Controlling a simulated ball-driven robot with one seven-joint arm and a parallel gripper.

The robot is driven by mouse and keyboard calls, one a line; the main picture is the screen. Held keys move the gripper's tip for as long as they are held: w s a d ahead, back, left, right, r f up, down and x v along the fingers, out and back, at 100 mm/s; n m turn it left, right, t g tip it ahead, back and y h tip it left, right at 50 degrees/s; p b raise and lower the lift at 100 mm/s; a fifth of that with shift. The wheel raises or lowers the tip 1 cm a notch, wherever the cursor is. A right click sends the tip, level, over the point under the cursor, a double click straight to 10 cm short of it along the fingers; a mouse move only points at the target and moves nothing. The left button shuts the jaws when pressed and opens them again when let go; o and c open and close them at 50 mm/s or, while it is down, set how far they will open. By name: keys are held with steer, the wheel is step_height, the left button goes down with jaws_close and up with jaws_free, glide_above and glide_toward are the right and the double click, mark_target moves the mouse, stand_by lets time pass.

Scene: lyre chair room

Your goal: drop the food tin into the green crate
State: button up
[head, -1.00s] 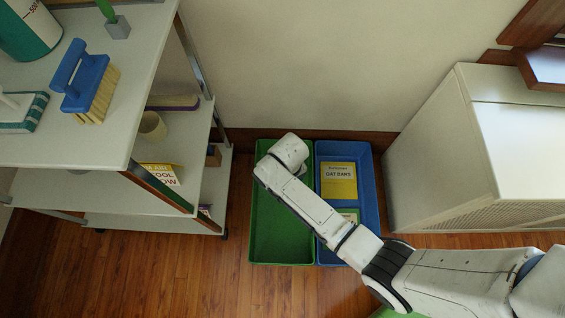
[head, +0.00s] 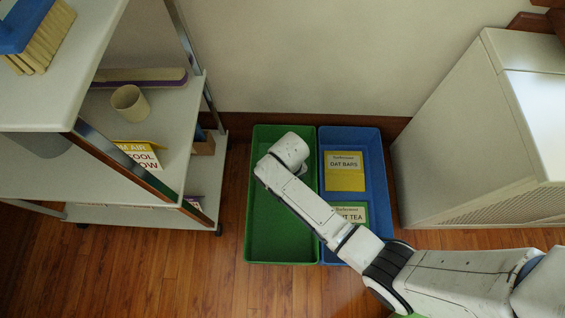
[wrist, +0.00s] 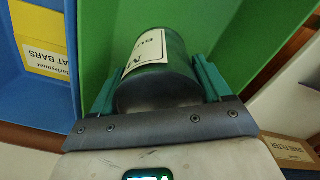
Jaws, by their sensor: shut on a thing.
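The food tin (wrist: 158,85) is a dark green cylinder with a pale label, seen in the wrist view. My gripper (wrist: 155,88) is shut on it, one finger on each side. The green crate (head: 263,225) stands on the floor left of the blue crate; its green walls also fill the space behind the tin in the wrist view (wrist: 225,30). In the head view my arm reaches over the green crate and hides the gripper and tin. The visible part of the green crate's floor is bare. I cannot tell how high the tin is above it.
The blue crate (head: 371,165) beside it holds a yellow oat bars box (head: 344,172) and a green tea box (head: 352,213). A shelf cart (head: 60,165) with a cup (head: 129,102) and brush (head: 35,35) stands left. A white cabinet (head: 465,140) stands right.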

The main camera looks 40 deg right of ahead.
steer(key=shift+f, duration=0.35)
steer(key=o, duration=1)
step_height(320, 180, up, 11)
steer(key=p, duration=0.6)
steer(key=shift+f, duration=0.1)
